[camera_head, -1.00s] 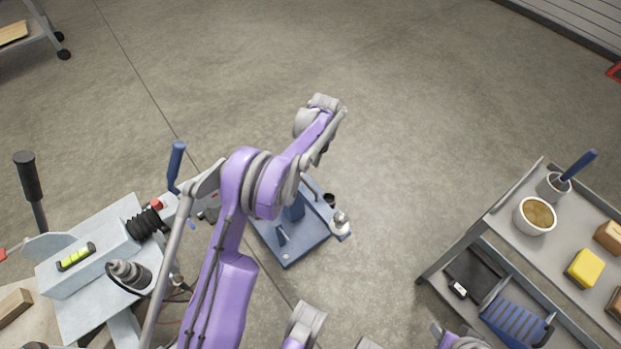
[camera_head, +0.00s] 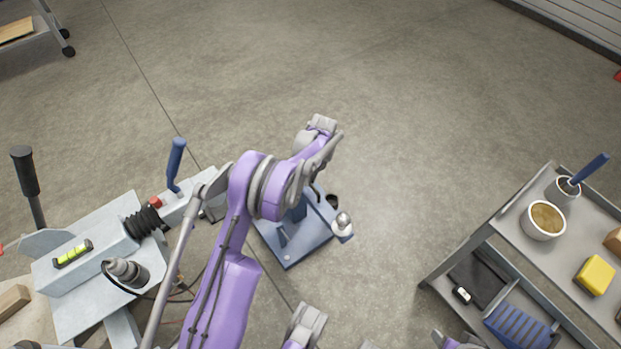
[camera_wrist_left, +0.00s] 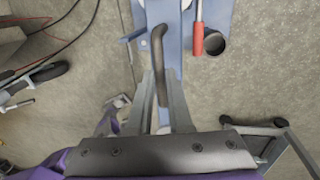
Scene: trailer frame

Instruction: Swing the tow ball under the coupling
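The silver tow ball (camera_head: 343,222) sits at the right edge of a low blue floor unit (camera_head: 290,248), seen in the head view. The coupling, at the end of the grey drawbar with the blue lever (camera_head: 176,160), is left of my arm and partly covered by it. My left gripper (camera_wrist_left: 161,88) points down over the blue unit, its fingers on either side of a dark bent handle (camera_wrist_left: 158,45). I cannot tell whether they press on it. My arm hides this contact in the head view. My right gripper does not show clearly.
A grey cart (camera_head: 505,222) with a brown-filled bowl (camera_head: 543,220) and a yellow block (camera_head: 595,275) stands at right. A black-gripped crank (camera_head: 25,172) rises at far left. A red-handled tool (camera_wrist_left: 198,38) lies beside the handle. The floor beyond is clear.

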